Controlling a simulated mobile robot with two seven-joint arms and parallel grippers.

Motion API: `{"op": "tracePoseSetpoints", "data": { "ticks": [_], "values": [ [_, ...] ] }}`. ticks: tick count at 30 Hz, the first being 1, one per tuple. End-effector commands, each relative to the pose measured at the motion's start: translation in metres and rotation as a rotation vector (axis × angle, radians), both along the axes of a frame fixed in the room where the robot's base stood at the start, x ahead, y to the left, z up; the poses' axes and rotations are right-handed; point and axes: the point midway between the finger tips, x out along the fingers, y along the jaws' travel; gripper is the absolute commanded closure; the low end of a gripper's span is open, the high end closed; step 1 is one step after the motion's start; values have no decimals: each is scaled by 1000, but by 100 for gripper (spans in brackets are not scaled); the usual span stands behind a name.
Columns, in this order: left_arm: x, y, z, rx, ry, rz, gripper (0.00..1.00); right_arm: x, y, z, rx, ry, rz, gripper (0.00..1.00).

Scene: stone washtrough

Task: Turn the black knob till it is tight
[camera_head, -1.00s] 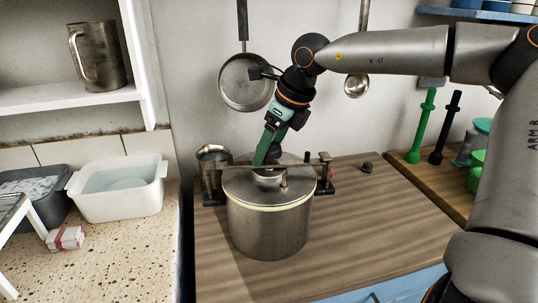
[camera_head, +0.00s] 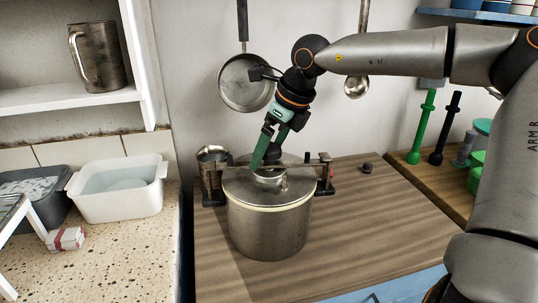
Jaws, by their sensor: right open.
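A metal pot (camera_head: 268,225) with a flat lid stands on the wooden counter. A bar (camera_head: 303,164) crosses over the lid, and the black knob (camera_head: 273,156) sits at its middle, partly hidden by my fingers. My right gripper (camera_head: 267,156) reaches down from above with its green fingers apart, around or just beside the knob. Whether the fingers touch the knob cannot be told. My left gripper is not in view.
A small dark round object (camera_head: 367,168) lies on the counter (camera_head: 375,225) right of the pot. A metal jug (camera_head: 212,172) stands close behind the pot at left. A pan (camera_head: 246,83) and a ladle (camera_head: 356,86) hang on the wall. The counter's front right is clear.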

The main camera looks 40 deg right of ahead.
Motion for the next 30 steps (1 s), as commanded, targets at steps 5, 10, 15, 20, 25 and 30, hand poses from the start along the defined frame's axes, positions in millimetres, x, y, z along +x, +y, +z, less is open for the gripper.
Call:
{"op": "tracePoseSetpoints", "data": {
  "ticks": [5, 10, 15, 20, 25, 30],
  "values": [
    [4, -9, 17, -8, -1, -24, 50, 0, 0, 2, 0, 0, 0, 0],
    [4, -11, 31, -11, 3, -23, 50, 0, 0, 25, 0, 0, 0, 0],
    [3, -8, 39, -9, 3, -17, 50, 0, 0, 42, 0, -1, 0, 0],
    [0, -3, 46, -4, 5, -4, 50, 0, 0, 59, 0, -1, 0, 0],
    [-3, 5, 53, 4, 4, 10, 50, 0, 0, 75, -1, -1, 1, 0],
    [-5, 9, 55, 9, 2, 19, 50, 0, 0, 83, 0, 0, 1, 0]
  ]
}}
